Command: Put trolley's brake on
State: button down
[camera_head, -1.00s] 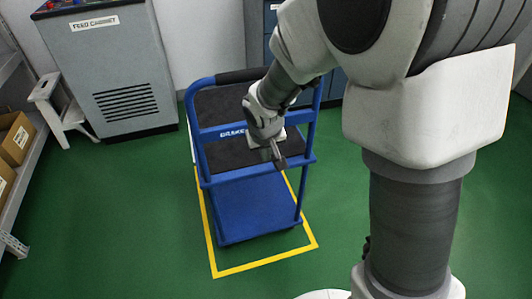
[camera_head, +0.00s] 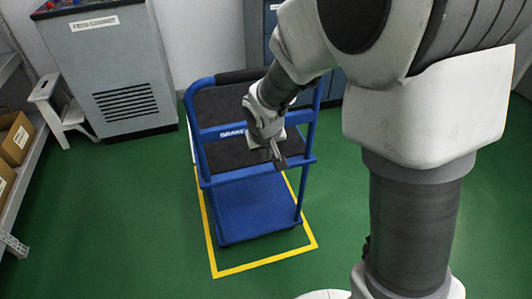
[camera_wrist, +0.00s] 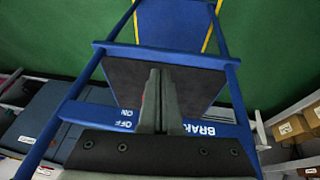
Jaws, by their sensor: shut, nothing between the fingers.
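The blue trolley (camera_head: 248,205) stands on the green floor inside a yellow outline, with a dark upper shelf (camera_head: 215,152) and a black handle grip (camera_head: 241,75). A blue crossbar (camera_head: 222,132) carries a white BRAKE label. In the wrist view the same crossbar (camera_wrist: 85,115) shows OFF and ON markings beside the label. My gripper (camera_head: 279,160) is shut and empty, pointing down over the right part of the upper shelf. Its fingers (camera_wrist: 155,72) hide part of the crossbar in the wrist view. A small reddish patch shows beside them; the brake lever itself is not clearly visible.
A grey feed cabinet (camera_head: 115,75) stands behind left, with a white step stool (camera_head: 62,108) beside it. A shelf with cardboard boxes (camera_head: 14,138) is at the left edge. Green floor is free in front of the trolley.

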jog(key=shift+r+p, duration=0.5)
jog(key=shift+r, duration=0.3)
jog(key=shift+r, duration=0.15)
